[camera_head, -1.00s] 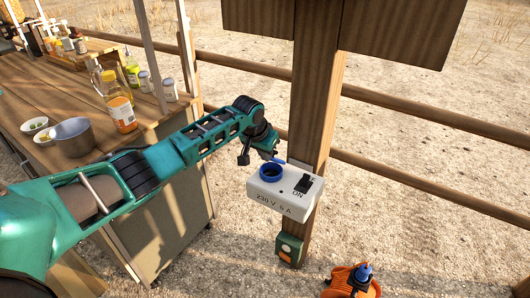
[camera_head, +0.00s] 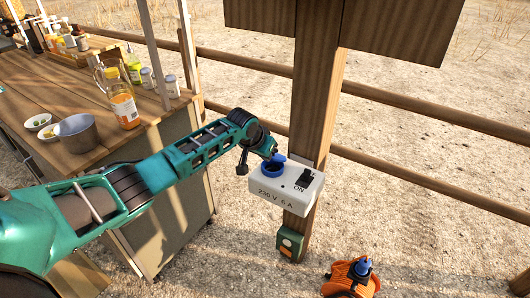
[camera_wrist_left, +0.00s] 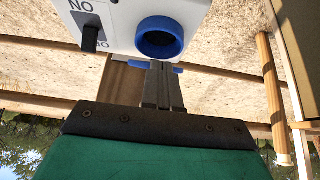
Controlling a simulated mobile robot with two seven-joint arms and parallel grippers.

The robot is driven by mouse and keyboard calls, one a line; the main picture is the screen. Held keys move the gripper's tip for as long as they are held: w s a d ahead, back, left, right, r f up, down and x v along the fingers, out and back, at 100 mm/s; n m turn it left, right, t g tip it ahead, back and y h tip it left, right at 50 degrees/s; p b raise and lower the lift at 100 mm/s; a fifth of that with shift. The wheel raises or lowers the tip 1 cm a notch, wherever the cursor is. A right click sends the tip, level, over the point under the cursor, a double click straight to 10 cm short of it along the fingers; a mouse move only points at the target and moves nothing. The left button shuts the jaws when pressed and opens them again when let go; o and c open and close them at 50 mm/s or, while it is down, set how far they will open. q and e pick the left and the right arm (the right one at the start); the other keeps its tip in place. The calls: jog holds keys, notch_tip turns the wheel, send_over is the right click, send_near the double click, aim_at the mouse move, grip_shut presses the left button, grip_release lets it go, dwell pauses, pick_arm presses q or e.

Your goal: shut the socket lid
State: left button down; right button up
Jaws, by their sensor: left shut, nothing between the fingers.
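The white socket box (camera_head: 287,188) is fixed to the wooden post and marked 230 V 6 A. Its round blue socket (camera_head: 272,170) is uncovered. The blue lid (camera_head: 279,158) stands open at the socket's back edge. In the wrist view the socket (camera_wrist_left: 160,38) shows as an open ring, and the lid (camera_wrist_left: 178,71) shows nearly edge-on. My left gripper (camera_head: 269,154) is at the lid, behind the socket. In the wrist view its fingers (camera_wrist_left: 160,68) are shut and empty, overlapping the lid's middle; contact is unclear. My right gripper is not in view.
A black switch (camera_head: 306,177) marked ON sits beside the socket. The wooden post (camera_head: 318,110) stands behind the box. A wooden counter (camera_head: 85,95) with bottles and a metal pot is left. An orange cable reel (camera_head: 340,282) lies on the ground below.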

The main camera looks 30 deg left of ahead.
pick_arm(q)
jog(key=shift+s+f+t, duration=0.35)
jog(key=shift+f+t, duration=0.2)
jog(key=shift+t, duration=0.1)
jog(key=shift+s+f+t, duration=0.3)
jog(key=shift+f+t, duration=0.25)
jog(key=shift+t, duration=0.1)
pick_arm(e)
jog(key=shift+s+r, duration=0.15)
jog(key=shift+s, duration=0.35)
pick_arm(q)
jog(key=shift+s+f, duration=0.3)
jog(key=shift+f, duration=0.4)
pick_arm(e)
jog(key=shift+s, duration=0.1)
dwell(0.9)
pick_arm(q)
jog(key=shift+a+r, duration=0.1)
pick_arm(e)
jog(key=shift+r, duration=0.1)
